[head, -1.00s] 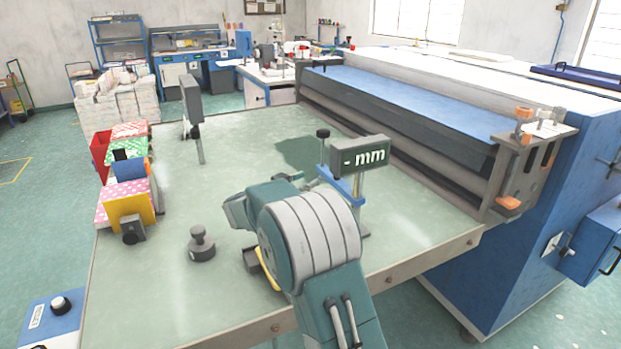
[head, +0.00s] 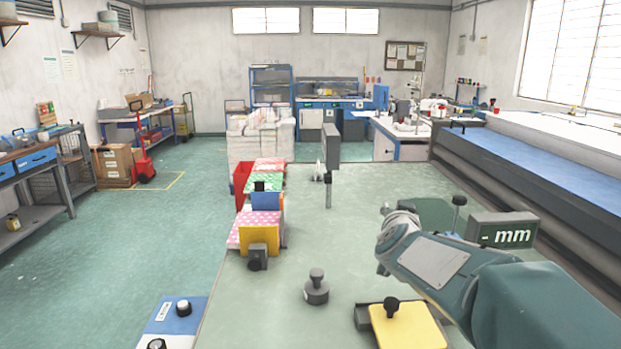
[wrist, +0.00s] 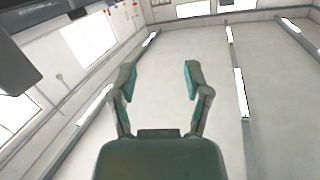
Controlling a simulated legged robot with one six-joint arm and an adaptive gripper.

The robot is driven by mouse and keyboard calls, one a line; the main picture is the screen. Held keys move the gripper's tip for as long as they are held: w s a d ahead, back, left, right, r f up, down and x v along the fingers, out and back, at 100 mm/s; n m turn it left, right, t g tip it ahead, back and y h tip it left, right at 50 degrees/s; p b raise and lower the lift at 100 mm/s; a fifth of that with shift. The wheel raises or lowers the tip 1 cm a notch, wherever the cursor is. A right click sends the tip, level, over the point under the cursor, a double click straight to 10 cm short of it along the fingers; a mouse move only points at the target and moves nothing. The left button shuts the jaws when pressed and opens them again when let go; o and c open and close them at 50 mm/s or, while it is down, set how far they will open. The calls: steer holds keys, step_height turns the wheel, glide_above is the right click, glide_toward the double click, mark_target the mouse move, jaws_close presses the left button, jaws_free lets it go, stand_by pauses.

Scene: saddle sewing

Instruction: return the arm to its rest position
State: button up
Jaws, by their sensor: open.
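My gripper (wrist: 158,82) shows in the wrist view with its two green-grey fingers spread apart and nothing between them. Behind the fingers are the ceiling, its light strips and the upper walls, so the gripper points upward, clear of the table. In the head view my teal and grey arm crosses the right part of the worktable (head: 370,205). I cannot make out the fingertips there. The arm hides part of the table's right side.
A yellow plate with a black knob (head: 405,325) and a grey knobbed weight (head: 317,288) are near the front. Coloured fabric stacks (head: 262,222) line the left edge. A "mm" display (head: 505,231) stands close to my arm. The blue-topped machine (head: 540,165) is at right.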

steer(key=s+a+f+n+g+y, duration=0.1)
steer(key=s+f+g, duration=0.2)
steer(key=s, duration=0.8)
steer(key=s+a+f+n+g+y, duration=0.1)
steer(key=s+f+g, duration=0.3)
steer(key=s, duration=0.8)
steer(key=s+a+f+n+g+y, duration=0.1)
steer(key=s+f+n+g+y, duration=0.1)
steer(key=s+f, duration=0.4)
steer(key=s+g, duration=0.1)
steer(key=s, duration=0.4)
steer(key=shift+s+n, duration=0.4)
